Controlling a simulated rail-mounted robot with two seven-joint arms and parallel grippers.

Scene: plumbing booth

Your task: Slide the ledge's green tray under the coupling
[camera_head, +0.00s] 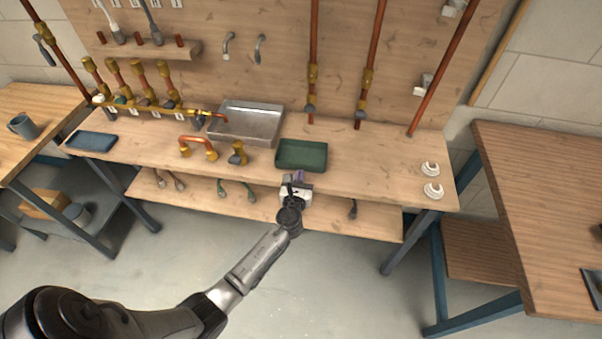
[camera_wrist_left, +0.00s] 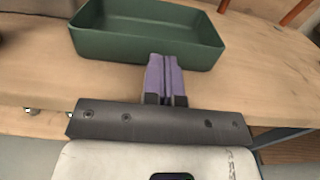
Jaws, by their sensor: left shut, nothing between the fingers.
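The green tray (camera_head: 302,166) is an empty, open rectangular box on the wooden ledge (camera_head: 370,178), near its front edge. It also shows in the left wrist view (camera_wrist_left: 140,45), upright and level. My left gripper (camera_head: 297,178) is at the tray's near side, its purple fingers (camera_wrist_left: 165,75) shut together and empty. The fingertips overlap the near wall in the left wrist view; I cannot tell whether they touch it. Brass couplings sit on two copper pipes behind the tray, one on the left pipe (camera_head: 313,75) and one on the right pipe (camera_head: 366,78). My right gripper is out of view.
A metal basin (camera_head: 262,123) stands behind and left of the tray. A brass fitting (camera_head: 238,153) and a bent copper pipe (camera_head: 198,143) are to its left. A blue tray (camera_head: 92,141) lies far left. White rings (camera_head: 430,169) lie at the right end.

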